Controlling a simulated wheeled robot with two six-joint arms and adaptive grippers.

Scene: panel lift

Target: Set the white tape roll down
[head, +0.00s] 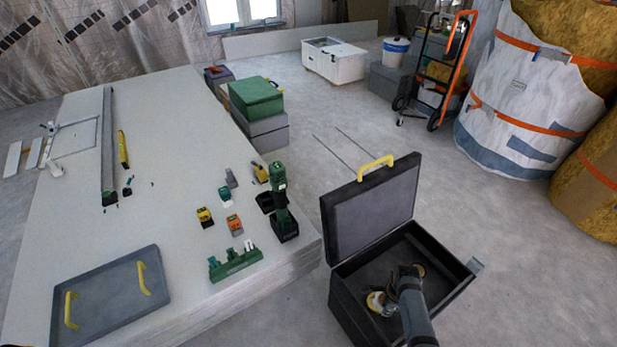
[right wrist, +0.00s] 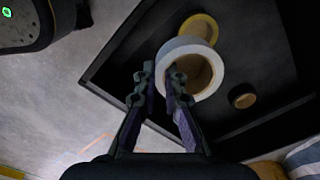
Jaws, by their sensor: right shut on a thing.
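The white tape roll (right wrist: 191,68) is in my right gripper (right wrist: 160,72), whose fingers are shut on its wall, one finger in its hole. In the head view the white roll (head: 375,302) shows beside my right gripper (head: 388,300), inside the open black case (head: 345,312). A yellow roll (right wrist: 201,24) lies partly behind the white one in the right wrist view. A smaller dark roll with a tan centre (right wrist: 242,96) lies apart from it. I cannot tell whether the white roll touches the case floor. My left gripper is not in view.
The case's lid (head: 372,213), with a yellow handle, stands open at the back. The stacked panels (head: 170,215) to the left carry a grey tray (head: 108,290), a green drill (head: 281,205) and small tools.

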